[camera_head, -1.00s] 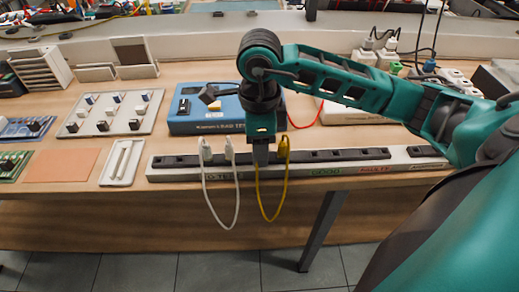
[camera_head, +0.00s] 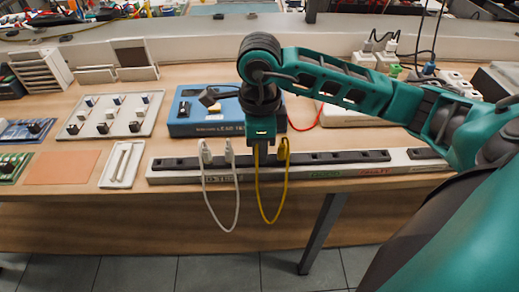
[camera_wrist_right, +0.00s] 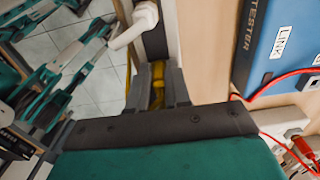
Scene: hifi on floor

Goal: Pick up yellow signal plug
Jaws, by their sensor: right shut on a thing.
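My right gripper (camera_head: 262,158) points down over the long socket strip at the bench's front edge. In the right wrist view its fingers (camera_wrist_right: 158,92) are shut on the yellow signal plug (camera_wrist_right: 157,88), which is mostly hidden between them. A yellow cable (camera_head: 270,218) hangs in a loop below the strip, one end rising to the gripper. Its other yellow plug (camera_head: 283,148) stands on the strip just right of the gripper. Whether the held plug is still seated cannot be told. My left gripper is not in view.
Two white plugs with a hanging white cable (camera_head: 238,205) stand on the socket strip (camera_head: 345,170) just left of my gripper. A blue tester box (camera_head: 200,118) lies close behind. A switch panel (camera_head: 112,113) and a white tray (camera_head: 122,165) lie to the left.

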